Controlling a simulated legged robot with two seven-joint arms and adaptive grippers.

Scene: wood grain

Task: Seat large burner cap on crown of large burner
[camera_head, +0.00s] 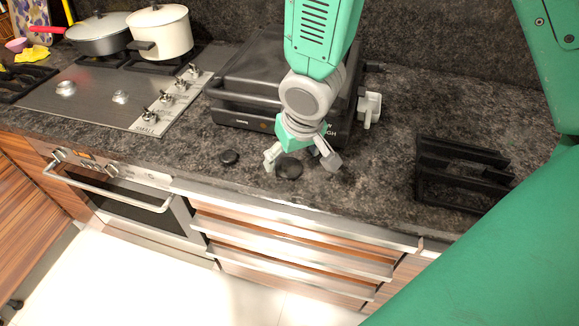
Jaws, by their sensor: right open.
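My right gripper (302,162) reaches down from the top over the counter. Its fingers are spread open around a dark round cap (289,168) lying on the counter; this is the larger of two caps. I cannot tell if the fingers touch it. A smaller dark cap (229,157) lies just to the left. The steel hob (85,110) at the left has two bare silver burner crowns. The left one (66,88) looks slightly larger than the right one (120,97). My left gripper is not in view.
A black contact grill (250,85) stands right behind the gripper. A black rack (460,170) stands at the right. A white pot (160,33) and a lidded grey pan (100,35) stand at the hob's back. Control knobs (165,100) line its right side. The counter's front edge is close.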

